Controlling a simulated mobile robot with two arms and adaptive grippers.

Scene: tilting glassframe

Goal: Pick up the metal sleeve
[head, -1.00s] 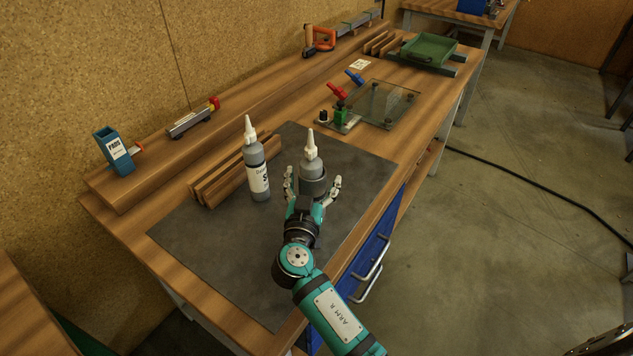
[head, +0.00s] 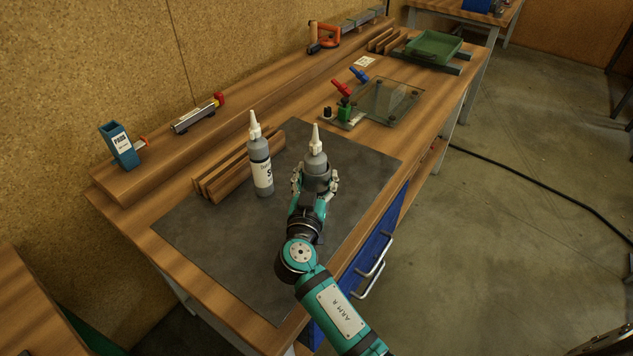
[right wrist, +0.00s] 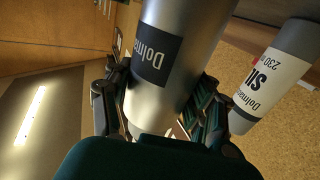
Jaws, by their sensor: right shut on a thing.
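The metal sleeve (head: 316,184) is a short grey cylinder on the dark mat. It also fills the middle of the right wrist view (right wrist: 172,60), with a dark label on its side. A grey bottle (head: 315,160) with a white nozzle rises out of its top; the bottle's lower part is hidden. My right gripper (head: 315,188) is shut on the sleeve, its fingers on both sides. I cannot tell any gap between sleeve and mat. My left gripper is not in view.
A second nozzle bottle (head: 261,168) with a white label stands close on the left; it also shows in the right wrist view (right wrist: 275,80). Wooden strips (head: 235,166) lie behind it. A glass plate (head: 390,102) with red and blue clamps is farther back. The mat's front (head: 255,260) is clear.

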